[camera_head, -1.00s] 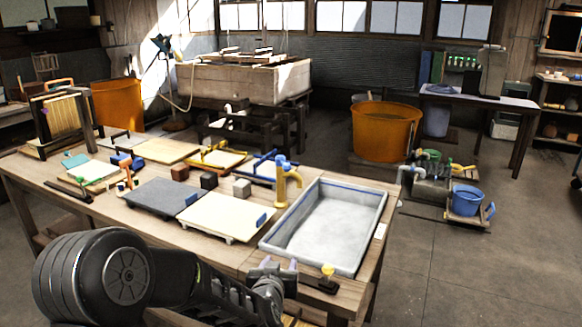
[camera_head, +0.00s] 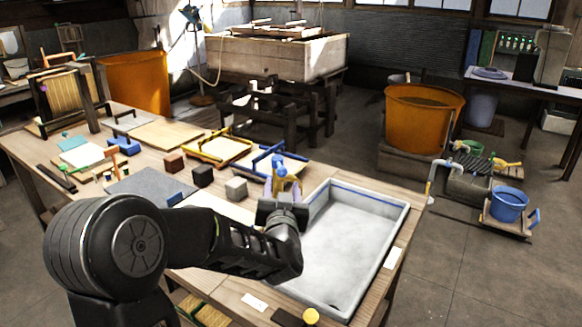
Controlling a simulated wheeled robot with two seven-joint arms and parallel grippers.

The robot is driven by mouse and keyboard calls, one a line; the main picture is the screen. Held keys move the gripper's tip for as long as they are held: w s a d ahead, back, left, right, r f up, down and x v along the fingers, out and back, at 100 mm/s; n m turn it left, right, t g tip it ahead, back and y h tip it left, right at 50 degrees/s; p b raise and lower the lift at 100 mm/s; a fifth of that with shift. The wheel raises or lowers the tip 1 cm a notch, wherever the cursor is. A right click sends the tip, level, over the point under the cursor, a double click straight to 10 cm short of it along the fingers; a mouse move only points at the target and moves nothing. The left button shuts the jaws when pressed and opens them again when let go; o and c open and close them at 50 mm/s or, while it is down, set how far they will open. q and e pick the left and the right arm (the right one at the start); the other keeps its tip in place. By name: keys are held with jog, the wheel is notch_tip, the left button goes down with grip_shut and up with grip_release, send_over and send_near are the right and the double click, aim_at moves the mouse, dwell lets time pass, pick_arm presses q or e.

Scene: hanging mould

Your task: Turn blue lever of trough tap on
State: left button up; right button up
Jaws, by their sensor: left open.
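The yellow trough tap (camera_head: 284,183) stands at the left edge of the grey trough (camera_head: 396,222). Its blue lever (camera_head: 279,162) sits at the top of the tap. My left gripper (camera_head: 283,187) is in front of the tap, pointing away from me, with its pale fingers apart. The tap shows between and above the fingers; whether they touch it I cannot tell. The lower part of the tap is hidden behind the gripper. My right gripper is out of view.
My left forearm covers part of the boards on the bench. A yellow knob (camera_head: 311,316) is at the front edge. The trough is empty.

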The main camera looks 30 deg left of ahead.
aim_at(282, 175)
pick_arm(q)
jog(key=shift+s+r, duration=0.1)
jog(key=shift+s, duration=0.05)
jog(key=shift+p+x, duration=0.35)
jog(key=shift+x, duration=3.6)
jog(key=shift+c, duration=0.2)
grip_shut()
